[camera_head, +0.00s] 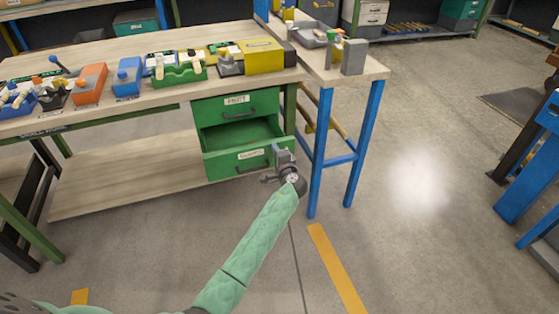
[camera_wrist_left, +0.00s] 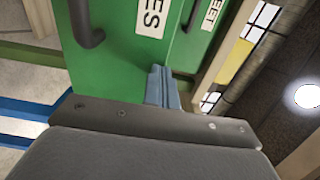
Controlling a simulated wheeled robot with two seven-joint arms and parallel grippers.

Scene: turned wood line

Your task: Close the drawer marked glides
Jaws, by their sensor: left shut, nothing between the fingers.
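The green drawer unit stands under the wooden bench. Its lower drawer (camera_head: 222,165) is pulled out, and its empty-looking inside shows from above. The label on its front is small in the head view. In the left wrist view, the drawer front (camera_wrist_left: 115,55) shows a label ending in "ES" and a dark handle (camera_wrist_left: 86,22). My left gripper (camera_head: 284,157) is shut and empty at the right end of this front. Its fingertips (camera_wrist_left: 164,86) show close to the green front in the wrist view; I cannot tell whether they touch. My right gripper is not in view.
The upper drawer (camera_head: 262,102) is shut above the open one. A blue leg (camera_head: 321,150) of the side table stands just right of my gripper. The bench top (camera_head: 130,45) carries several bins and a yellow box (camera_head: 262,55). The floor in front is clear.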

